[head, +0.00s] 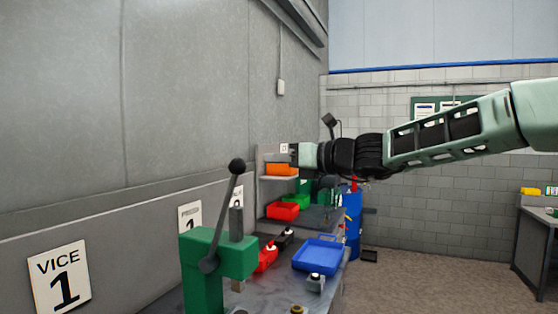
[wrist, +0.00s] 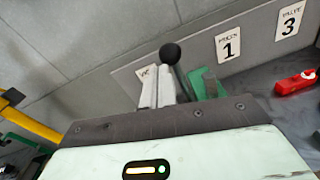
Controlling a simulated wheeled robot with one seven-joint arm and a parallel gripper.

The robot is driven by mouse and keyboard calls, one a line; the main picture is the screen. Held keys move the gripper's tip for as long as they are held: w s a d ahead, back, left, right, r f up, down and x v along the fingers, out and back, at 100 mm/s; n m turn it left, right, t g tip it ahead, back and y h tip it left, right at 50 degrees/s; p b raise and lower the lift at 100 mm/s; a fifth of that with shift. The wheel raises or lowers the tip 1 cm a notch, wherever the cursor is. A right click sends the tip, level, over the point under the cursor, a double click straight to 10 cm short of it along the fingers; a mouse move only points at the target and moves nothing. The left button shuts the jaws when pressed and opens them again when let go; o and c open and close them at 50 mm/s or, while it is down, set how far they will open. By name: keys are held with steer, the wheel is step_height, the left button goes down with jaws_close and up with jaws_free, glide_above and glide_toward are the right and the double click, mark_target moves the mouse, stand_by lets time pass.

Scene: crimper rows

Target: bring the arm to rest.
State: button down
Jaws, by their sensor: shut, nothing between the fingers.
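My arm reaches in from the right in the head view, stretched out above the bench. My gripper (head: 292,154) is at its left end, near the grey wall, and looks small there. In the wrist view my gripper (wrist: 166,92) shows its two fingers together at the centre, shut and empty. A green press (head: 215,262) with a black ball-topped lever stands on the near bench. Its lever ball (wrist: 170,54) shows just behind my fingers in the wrist view; I cannot tell the distance between them.
The bench holds a blue tray (head: 319,256), a red vice-like tool (head: 266,258) and a red bin (head: 283,211). An orange bin (head: 281,169) sits on a shelf near my gripper. A blue drum (head: 352,226) stands beyond.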

steer(key=s+f+n+g+h+b, duration=0.6)
steer(key=s+f+n, duration=1)
steer(key=s+f, duration=0.7)
steer(key=s+d+f+n+h+b, duration=0.3)
steer(key=s+d+f+n+h, duration=0.6)
steer(key=s+d+f+n, duration=0.6)
steer(key=s+d+n, duration=0.1)
steer(key=s+d, duration=0.1)
steer(key=d, duration=0.2)
steer(key=shift+s+d+f+g+h+b, duration=0.3)
steer(key=shift+s+d+b, duration=0.05)
steer(key=shift+s, duration=0.05)
